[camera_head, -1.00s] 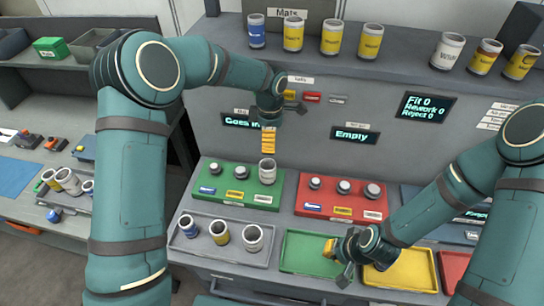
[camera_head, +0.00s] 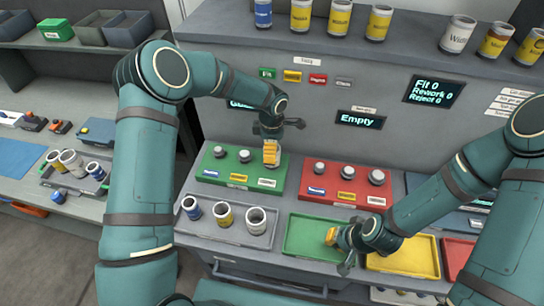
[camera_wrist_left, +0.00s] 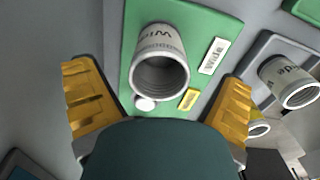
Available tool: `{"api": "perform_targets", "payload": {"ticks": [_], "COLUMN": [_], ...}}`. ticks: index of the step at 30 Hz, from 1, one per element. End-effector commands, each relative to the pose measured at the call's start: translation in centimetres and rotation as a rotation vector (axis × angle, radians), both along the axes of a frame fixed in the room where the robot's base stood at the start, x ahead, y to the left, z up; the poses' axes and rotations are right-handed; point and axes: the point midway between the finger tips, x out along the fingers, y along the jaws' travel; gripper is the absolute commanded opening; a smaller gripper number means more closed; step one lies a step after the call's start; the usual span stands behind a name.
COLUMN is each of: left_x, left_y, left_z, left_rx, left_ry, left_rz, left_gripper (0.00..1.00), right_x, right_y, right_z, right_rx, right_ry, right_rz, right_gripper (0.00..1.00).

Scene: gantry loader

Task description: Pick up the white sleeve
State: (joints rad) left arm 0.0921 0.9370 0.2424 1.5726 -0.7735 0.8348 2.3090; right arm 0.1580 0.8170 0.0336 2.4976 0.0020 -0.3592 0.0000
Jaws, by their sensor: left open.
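A white sleeve (camera_wrist_left: 160,62) with dark lettering stands on the green board (camera_wrist_left: 200,30) in the left wrist view, its open end facing the camera. My left gripper (camera_wrist_left: 158,105) is open, with one yellow finger to each side of the sleeve and neither visibly touching it. In the head view my left gripper (camera_head: 271,153) is at the right part of the green board and hides that sleeve. Another white sleeve (camera_head: 256,221) stands in the grey tray (camera_head: 222,238). My right gripper (camera_head: 338,240) is over the green tray (camera_head: 300,240); its jaw opening is unclear.
The red board (camera_head: 345,198) with several posts lies right of the green board. The yellow tray (camera_head: 405,262) is right of the green tray. Several sleeves stand on the back shelf, including a white one (camera_head: 457,34). A side bench holds another tray of sleeves (camera_head: 72,162).

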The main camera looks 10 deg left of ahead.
Motion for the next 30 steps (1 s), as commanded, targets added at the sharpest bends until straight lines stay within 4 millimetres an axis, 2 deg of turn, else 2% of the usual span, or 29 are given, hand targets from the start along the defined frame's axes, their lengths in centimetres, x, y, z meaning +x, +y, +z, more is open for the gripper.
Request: {"api": "perform_targets", "payload": {"ticks": [1,4,13,14,15,20,21,30], "left_x": [-0.1,0.0,0.0,0.0,0.0,0.0,0.0,0.1], "left_y": [0.0,0.0,0.0,0.0,0.0,0.0,0.0,0.0], "left_z": [-0.9,-1.9,-2.2,-2.2,-2.2,-2.2,-2.2,-2.1], "left_rx": [-0.001,-0.001,-0.001,-0.001,-0.001,-0.001,-0.001,-0.001], "left_ry": [0.002,0.001,-0.001,-0.001,-0.001,-0.001,-0.001,-0.003], "left_rz": [-0.001,-0.001,-0.001,-0.001,-0.001,-0.001,-0.001,-0.001], "left_gripper": [0.96,0.96,0.96,0.9,0.76,0.19,0.14,0.14], "right_x": [0.0,0.0,0.0,0.0,0.0,0.0,0.0,0.0], "right_y": [0.0,0.0,0.0,0.0,0.0,0.0,0.0,0.0], "right_z": [-0.3,-0.6,-0.6,-0.6,-0.6,-0.6,-0.6,-0.6], "right_rx": [0.0,0.0,0.0,0.0,0.0,0.0,0.0,0.0], "right_ry": [0.0,-0.001,-0.001,-0.001,-0.001,-0.001,-0.001,-0.001], "right_rz": [0.0,-0.001,-0.001,-0.001,-0.001,-0.001,-0.001,-0.001], "right_gripper": [0.0,0.0,0.0,0.0,0.0,0.0,0.0,0.0]}}
